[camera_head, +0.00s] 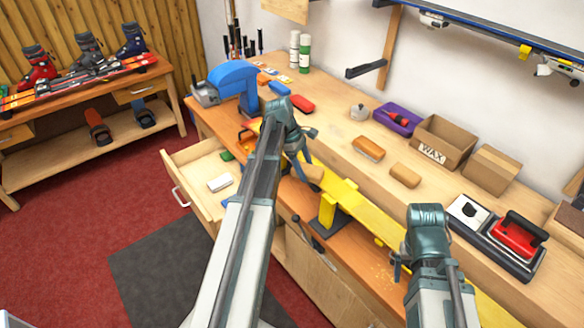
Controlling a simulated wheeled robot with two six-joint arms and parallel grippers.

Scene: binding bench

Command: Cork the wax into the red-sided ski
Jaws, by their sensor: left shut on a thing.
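A long ski (345,193) lies along the bench with its yellow face up, resting on a yellow-and-black support (328,212). A red patch shows near its far end, partly behind my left arm; its sides are hard to make out. My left gripper (303,163) is over the ski, shut on a tan cork block (311,174). The block is at or just above the ski's face; I cannot tell if it touches. My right gripper (398,268) is beside the ski's near part, its fingers mostly hidden by its wrist.
Another tan block (405,175), an orange-brown brush (368,148), a purple tray (398,119) and a WAX box (441,143) stand behind the ski. A red iron (518,235) sits at right. An open drawer (187,160) juts out at left. A blue clamp-like tool (236,75) stands farther back.

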